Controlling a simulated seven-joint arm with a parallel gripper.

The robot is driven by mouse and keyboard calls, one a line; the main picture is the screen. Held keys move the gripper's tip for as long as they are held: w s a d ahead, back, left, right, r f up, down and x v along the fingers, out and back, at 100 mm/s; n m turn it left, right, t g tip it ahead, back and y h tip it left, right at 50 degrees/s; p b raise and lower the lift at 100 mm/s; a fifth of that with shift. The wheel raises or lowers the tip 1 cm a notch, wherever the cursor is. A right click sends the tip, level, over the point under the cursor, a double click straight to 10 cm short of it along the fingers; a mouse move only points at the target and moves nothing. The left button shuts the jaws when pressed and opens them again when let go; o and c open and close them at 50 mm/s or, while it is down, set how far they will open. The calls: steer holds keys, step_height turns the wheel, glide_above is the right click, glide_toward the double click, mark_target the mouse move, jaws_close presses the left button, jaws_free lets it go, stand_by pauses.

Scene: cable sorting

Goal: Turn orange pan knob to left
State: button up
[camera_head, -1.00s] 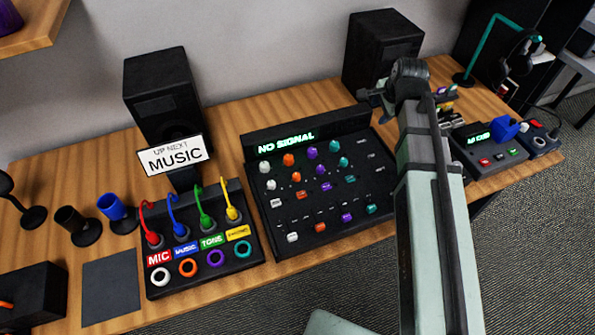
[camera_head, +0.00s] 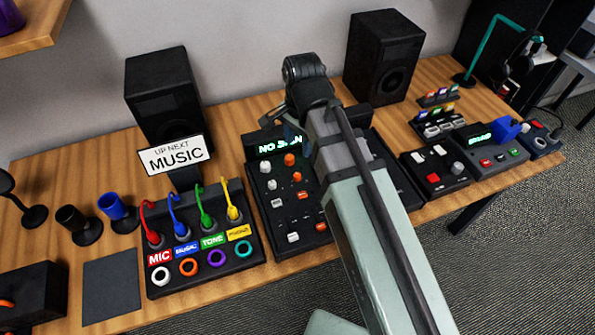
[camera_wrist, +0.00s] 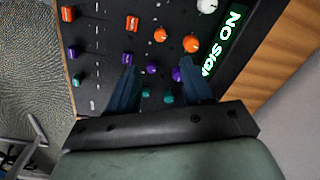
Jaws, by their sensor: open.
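The black mixer (camera_head: 262,195) has rows of white, orange, purple and teal controls. In the head view, a larger orange knob (camera_head: 289,160) sits in the top row, with a smaller orange knob (camera_head: 295,176) below it. In the wrist view, the larger orange knob (camera_wrist: 191,43) is near the display and the smaller orange knob (camera_wrist: 161,34) is beside it. The knob labels are too small to read. My gripper (camera_head: 287,124) is open and empty over the mixer. In the wrist view, my gripper (camera_wrist: 158,72) has its fingers around the purple knob area, apart from the orange knobs.
The NO SIGNAL display (camera_head: 270,147) stands at the mixer's back edge, partly hidden by my gripper. A cable box (camera_head: 207,279) is left of the mixer. Two speakers (camera_head: 163,90) (camera_head: 384,58) stand behind. Button boxes (camera_head: 436,172) are to the right.

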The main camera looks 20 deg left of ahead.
mark_target(297, 175)
steer(key=shift+w+a+f, duration=0.1)
steer(key=shift+a+f, duration=0.05)
steer(key=shift+f, duration=3.2)
steer(key=shift+a+f, duration=0.1)
steer(key=shift+f, duration=3.25)
steer(key=shift+c, duration=0.4)
jaws_close()
